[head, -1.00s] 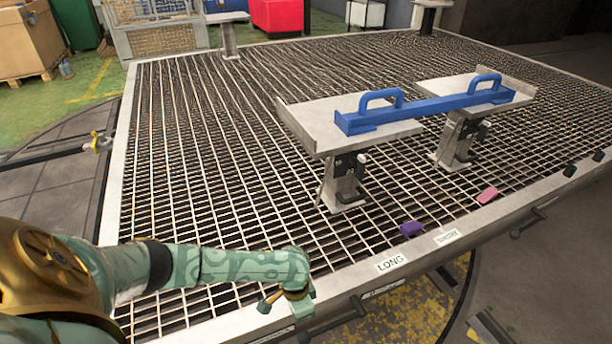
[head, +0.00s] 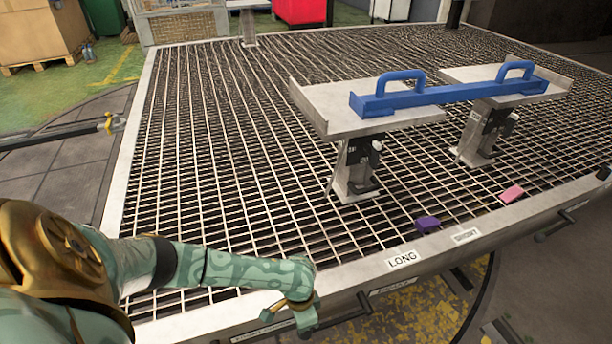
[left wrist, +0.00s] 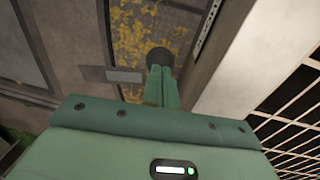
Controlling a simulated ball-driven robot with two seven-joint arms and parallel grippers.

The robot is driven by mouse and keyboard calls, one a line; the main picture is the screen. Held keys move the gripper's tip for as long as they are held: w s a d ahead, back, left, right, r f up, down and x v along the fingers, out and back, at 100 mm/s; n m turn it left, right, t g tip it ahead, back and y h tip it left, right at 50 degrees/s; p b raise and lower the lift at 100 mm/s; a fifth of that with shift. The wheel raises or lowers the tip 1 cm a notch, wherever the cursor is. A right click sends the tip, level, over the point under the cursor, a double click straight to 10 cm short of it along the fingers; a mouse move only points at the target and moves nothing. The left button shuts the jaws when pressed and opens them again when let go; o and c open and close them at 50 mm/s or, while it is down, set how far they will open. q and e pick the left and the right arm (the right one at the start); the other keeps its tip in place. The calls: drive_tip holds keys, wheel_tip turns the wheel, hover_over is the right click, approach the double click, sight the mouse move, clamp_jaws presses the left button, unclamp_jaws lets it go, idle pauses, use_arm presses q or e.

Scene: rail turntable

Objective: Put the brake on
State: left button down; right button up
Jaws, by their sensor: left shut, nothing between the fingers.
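My left gripper (head: 304,322) is at the front edge of the grated turntable (head: 131,181), low and just outside its pale rim. Its green fingers (left wrist: 161,88) are shut and empty in the left wrist view, pointing toward a dark round knob (left wrist: 160,57). I cannot tell whether they touch it. In the head view a dark bar handle (head: 345,313) sticks out under the rim just right of the gripper. My right gripper is out of view.
A blue two-handled bar (head: 450,94) lies across two metal stands on the grate. Purple (head: 427,224) and pink (head: 512,193) blocks lie near the rim, by the LONG label (head: 402,259). Another dark handle (head: 555,226) sits further right.

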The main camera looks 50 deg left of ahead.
use_arm(q)
drive_tip(key=shift+f, duration=0.15)
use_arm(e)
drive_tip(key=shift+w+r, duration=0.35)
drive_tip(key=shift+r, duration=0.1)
use_arm(q)
drive_tip(key=f, duration=0.3)
drive_tip(key=shift+s+a, duration=0.1)
drive_tip(key=shift+s, duration=0.25)
drive_tip(key=shift+s+f, duration=0.15)
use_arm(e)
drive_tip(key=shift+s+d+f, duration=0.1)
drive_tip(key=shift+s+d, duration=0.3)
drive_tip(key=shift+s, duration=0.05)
